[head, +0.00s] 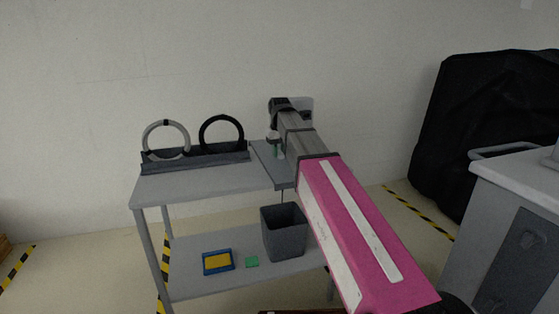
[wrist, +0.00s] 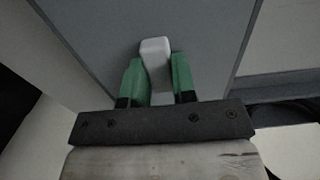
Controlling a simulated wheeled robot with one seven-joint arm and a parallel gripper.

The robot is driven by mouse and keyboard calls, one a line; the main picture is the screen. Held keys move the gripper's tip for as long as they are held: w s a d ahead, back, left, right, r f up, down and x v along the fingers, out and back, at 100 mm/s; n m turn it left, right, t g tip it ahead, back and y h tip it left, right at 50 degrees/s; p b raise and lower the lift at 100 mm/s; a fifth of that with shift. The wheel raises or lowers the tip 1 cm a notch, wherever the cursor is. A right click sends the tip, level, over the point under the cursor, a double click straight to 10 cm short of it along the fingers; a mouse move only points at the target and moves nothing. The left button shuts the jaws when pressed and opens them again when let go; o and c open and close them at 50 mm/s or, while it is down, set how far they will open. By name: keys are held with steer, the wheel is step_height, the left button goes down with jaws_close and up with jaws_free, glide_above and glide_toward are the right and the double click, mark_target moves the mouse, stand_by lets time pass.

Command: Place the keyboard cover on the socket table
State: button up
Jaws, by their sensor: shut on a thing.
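A flat grey panel with a pale knob, which looks like the keyboard cover (head: 264,160), is at the right end of the grey table (head: 200,186). I cannot tell if it touches the tabletop or hangs just above it. My gripper (head: 275,152) is over the panel. In the wrist view, my gripper's green fingers (wrist: 157,80) are shut on the pale knob (wrist: 155,48), and the grey panel (wrist: 100,28) fills much of the view behind it. My arm hides the table's right side in the head view.
A rack (head: 195,160) with a grey ring and a black ring stands at the table's back left. The lower shelf holds a dark bin (head: 284,236), a blue-yellow tray (head: 218,262) and a green square (head: 252,262). A grey cabinet (head: 510,220) and a black-draped object (head: 475,110) stand right.

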mark_target(280, 153)
steer(key=shift+f, duration=1.65)
steer(key=shift+f, duration=0.15)
steer(key=o, duration=0.8)
steer(key=shift+o, duration=0.2)
step_height(280, 153, up, 12)
steer(key=shift+r, duration=0.2)
